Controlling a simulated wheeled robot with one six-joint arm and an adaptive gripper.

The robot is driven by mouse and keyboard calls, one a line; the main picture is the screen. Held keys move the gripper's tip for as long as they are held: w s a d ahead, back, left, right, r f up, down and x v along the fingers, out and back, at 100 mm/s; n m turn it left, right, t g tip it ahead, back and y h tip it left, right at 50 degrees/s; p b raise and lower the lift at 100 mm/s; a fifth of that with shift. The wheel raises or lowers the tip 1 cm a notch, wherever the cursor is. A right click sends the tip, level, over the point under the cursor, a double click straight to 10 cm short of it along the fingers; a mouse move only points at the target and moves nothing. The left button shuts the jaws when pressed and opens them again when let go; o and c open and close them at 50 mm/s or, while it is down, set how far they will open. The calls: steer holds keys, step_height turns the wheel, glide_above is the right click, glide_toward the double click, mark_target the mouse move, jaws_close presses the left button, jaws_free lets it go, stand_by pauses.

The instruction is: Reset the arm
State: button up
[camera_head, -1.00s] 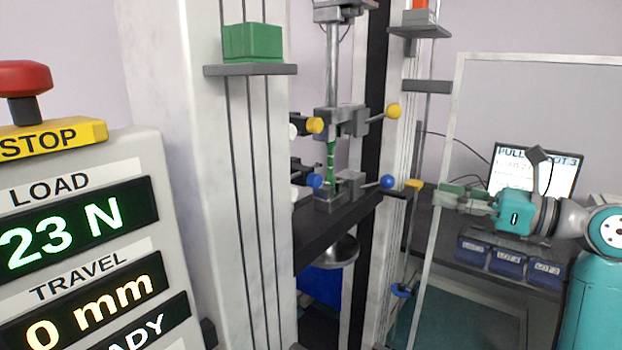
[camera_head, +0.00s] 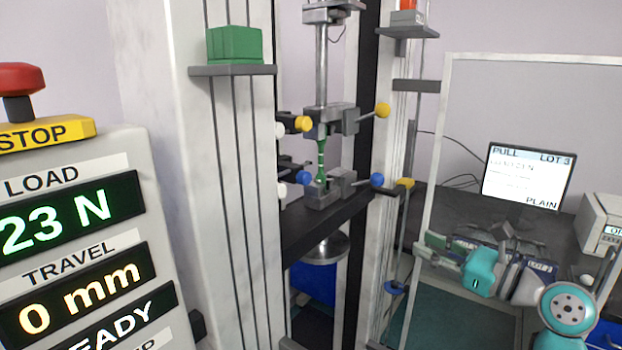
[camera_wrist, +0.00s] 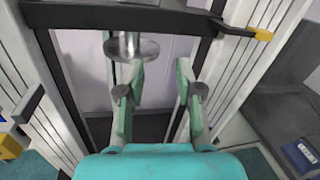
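My gripper (camera_head: 446,243) is in the lower right of the head view, in front of the dark bench and right of the test frame. In the wrist view its two green-padded fingers (camera_wrist: 160,78) stand apart with nothing between them. A green strip specimen (camera_head: 321,155) stands upright between the upper grip (camera_head: 326,119) and lower grip (camera_head: 328,190) of the machine, well apart from my gripper. The grips have yellow and blue knobs.
The panel (camera_head: 75,220) reads load 23 N and travel 0 mm, with a red stop button (camera_head: 25,77) above. A monitor (camera_head: 527,177) reads PULL, LOT 3, PLAIN. A pale frame post (camera_head: 437,150) stands close to my gripper. A green block (camera_head: 234,45) rests on a ledge.

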steer(key=s+a+f+n+t+h, duration=0.15)
steer(key=s+f+h, duration=0.3)
steer(key=f, duration=0.95)
steer(key=s+a+f+n+t+h, duration=0.15)
steer(key=s+f+h, duration=0.35)
steer(key=f, duration=0.9)
steer(key=s+f+n+g+h, duration=0.1)
steer(key=s+f+n, duration=0.25)
steer(key=s, duration=0.45)
steer(key=s+f+n+h, duration=0.1)
steer(key=s+f+n, duration=0.3)
steer(key=s, duration=0.5)
steer(key=s+a+r+n, duration=0.1)
steer(key=s+r+n, duration=0.1)
steer(key=s+n, duration=0.5)
steer(key=s+r+n+h, duration=0.1)
steer(key=s+r+n, duration=0.2)
steer(key=s+n, duration=0.5)
steer(key=s, duration=1)
steer(key=shift+a+g, duration=0.3)
steer(key=shift+a, duration=0.1)
steer(key=shift+r, duration=0.1)
